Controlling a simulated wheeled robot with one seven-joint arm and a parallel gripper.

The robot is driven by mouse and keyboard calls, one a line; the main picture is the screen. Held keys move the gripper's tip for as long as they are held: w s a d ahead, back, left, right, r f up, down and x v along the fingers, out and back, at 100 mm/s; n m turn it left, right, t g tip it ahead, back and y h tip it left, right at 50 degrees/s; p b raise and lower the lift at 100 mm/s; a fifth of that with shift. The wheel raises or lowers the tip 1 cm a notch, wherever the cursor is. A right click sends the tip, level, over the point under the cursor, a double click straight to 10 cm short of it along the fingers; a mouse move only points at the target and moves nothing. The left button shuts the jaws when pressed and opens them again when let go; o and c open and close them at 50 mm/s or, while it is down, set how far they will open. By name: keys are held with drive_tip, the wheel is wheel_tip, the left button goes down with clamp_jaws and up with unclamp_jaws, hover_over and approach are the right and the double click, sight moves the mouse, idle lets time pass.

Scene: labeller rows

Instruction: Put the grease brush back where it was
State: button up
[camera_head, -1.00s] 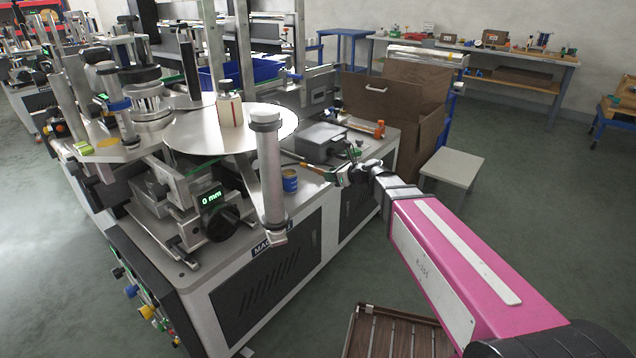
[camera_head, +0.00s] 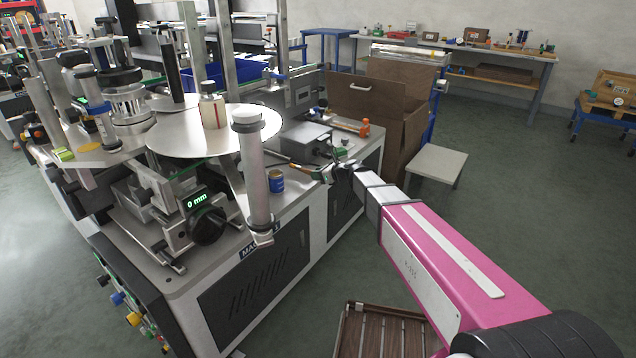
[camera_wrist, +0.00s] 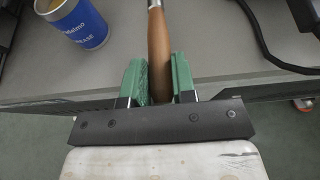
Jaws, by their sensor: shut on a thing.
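My gripper (camera_wrist: 160,80) is shut on the wooden handle of the grease brush (camera_wrist: 158,35), between its green finger pads. The brush's far end runs out of the top of the wrist view, so its bristles are hidden there. In the head view my gripper (camera_head: 318,173) is small, at the front edge of the labeller's table, and the brush points left from it. A blue grease tin (camera_wrist: 84,22) stands on the grey table top to the left of the brush, apart from it. The tin also shows in the head view (camera_head: 276,182).
A grey box (camera_head: 305,138) and an orange-ended tool (camera_head: 364,128) lie behind my gripper. A round metal plate (camera_head: 170,132) and an upright cylinder (camera_head: 254,180) stand left. A black cable (camera_wrist: 265,45) runs right of the brush. A brown cabinet (camera_head: 405,135) stands beyond.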

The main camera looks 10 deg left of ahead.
drive_tip(key=shift+w+f, duration=0.1)
drive_tip(key=shift+f, duration=1.75)
drive_tip(key=shift+f, duration=0.15)
drive_tip(key=o, duration=0.9)
drive_tip(key=w+f+v, duration=0.1)
drive_tip(key=v, duration=1)
drive_tip(key=s+d+f+n+g+h, duration=0.1)
drive_tip(key=s+d+f+n+h, duration=0.1)
drive_tip(key=s+d+n+h, duration=0.2)
drive_tip(key=s+d+f+n+g+h, duration=0.2)
drive_tip(key=s+d+n, duration=0.8)
drive_tip(key=d, duration=0.8)
drive_tip(key=s+d+f+n+g+h, duration=0.2)
drive_tip(key=s+d+f+n+h, duration=0.2)
drive_tip(key=d, duration=0.8)
drive_tip(key=shift+s+f+n+h, duration=0.1)
drive_tip(key=shift+s+n+h, duration=1.1)
drive_tip(key=shift+s+n, duration=0.8)
